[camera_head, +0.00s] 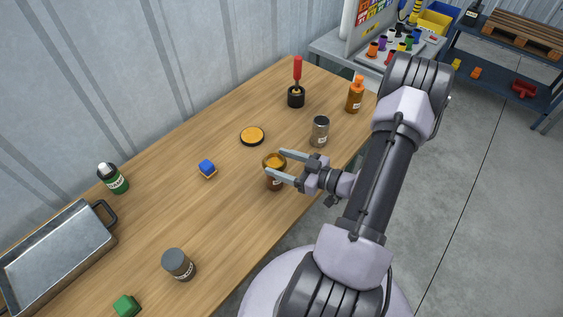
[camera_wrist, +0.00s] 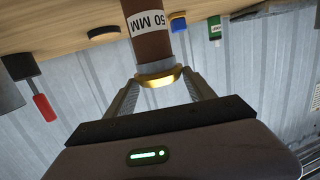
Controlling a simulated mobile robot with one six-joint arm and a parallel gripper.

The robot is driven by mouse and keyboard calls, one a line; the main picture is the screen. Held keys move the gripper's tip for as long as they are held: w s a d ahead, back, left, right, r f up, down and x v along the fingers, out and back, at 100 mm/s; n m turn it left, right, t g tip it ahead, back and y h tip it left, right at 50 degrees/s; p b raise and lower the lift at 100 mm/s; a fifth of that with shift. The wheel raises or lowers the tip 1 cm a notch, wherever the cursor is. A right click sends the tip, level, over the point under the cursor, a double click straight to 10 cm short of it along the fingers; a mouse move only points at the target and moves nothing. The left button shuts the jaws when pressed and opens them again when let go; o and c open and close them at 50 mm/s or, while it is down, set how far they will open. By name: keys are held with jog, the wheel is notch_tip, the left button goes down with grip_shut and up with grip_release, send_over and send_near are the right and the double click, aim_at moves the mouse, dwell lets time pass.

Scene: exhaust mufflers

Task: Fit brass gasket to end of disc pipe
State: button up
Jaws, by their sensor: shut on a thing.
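A brown pipe (camera_head: 275,182) with a white label stands upright near the table's right edge. In the wrist view, which is upside down, the pipe (camera_wrist: 153,48) carries the label "50 MM". The brass gasket (camera_wrist: 160,76) is a gold ring at the pipe's free upper end. It looks in line with the pipe and touching or very near it; I cannot tell how far it is seated. In the head view the gasket (camera_head: 274,158) shows between my fingers. My gripper (camera_head: 274,163) is shut on the gasket, one finger on each side.
A grey can (camera_head: 319,131), an amber bottle (camera_head: 355,96) and a red-handled tool (camera_head: 297,82) stand behind. An orange-topped disc (camera_head: 252,136) and a blue block (camera_head: 207,168) lie left of the pipe. A metal tray (camera_head: 55,258) and dark canister (camera_head: 178,264) are farther left.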

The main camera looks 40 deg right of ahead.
jog(key=o, duration=1.5)
jog(key=shift+c, duration=0.2)
